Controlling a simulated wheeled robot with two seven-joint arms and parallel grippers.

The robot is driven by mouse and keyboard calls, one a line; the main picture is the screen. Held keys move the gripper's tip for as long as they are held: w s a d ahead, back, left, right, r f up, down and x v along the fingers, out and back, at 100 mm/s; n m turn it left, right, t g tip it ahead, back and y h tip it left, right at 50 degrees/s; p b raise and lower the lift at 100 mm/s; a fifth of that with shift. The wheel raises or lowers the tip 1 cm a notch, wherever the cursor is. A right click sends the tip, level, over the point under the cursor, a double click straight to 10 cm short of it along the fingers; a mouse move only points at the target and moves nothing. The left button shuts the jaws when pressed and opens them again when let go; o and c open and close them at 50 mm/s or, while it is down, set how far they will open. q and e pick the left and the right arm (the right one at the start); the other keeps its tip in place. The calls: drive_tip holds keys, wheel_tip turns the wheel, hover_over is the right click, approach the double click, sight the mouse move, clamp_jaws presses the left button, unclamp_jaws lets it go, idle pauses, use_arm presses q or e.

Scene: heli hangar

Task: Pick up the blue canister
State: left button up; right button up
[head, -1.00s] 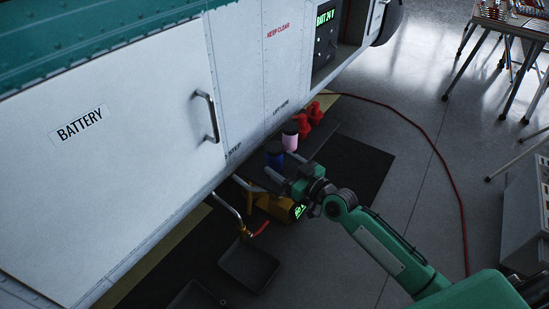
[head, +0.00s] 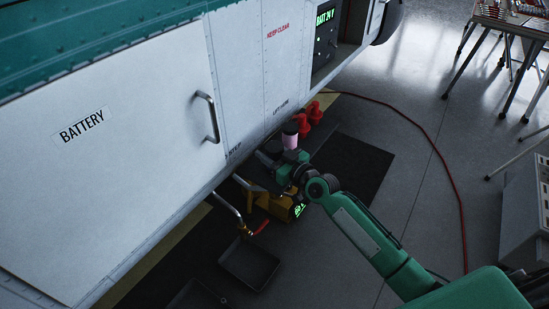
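The blue canister (head: 272,147) stands beside the aircraft's lower side, and only its dark top shows. My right gripper (head: 258,170) is in front of it and hides its blue body. The fingers are dark and small here, and I cannot tell whether they are around the canister, touching it, open or shut. My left gripper is not in view.
A pink canister with a dark lid (head: 290,136) stands just behind to the right, with red objects (head: 314,113) beyond. A yellow unit (head: 278,207) is below my gripper. Black trays (head: 250,263) lie at front. A red hose (head: 440,165) crosses the floor.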

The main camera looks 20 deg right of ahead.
drive_tip(key=c, duration=0.3)
drive_tip(key=shift+r, duration=0.15)
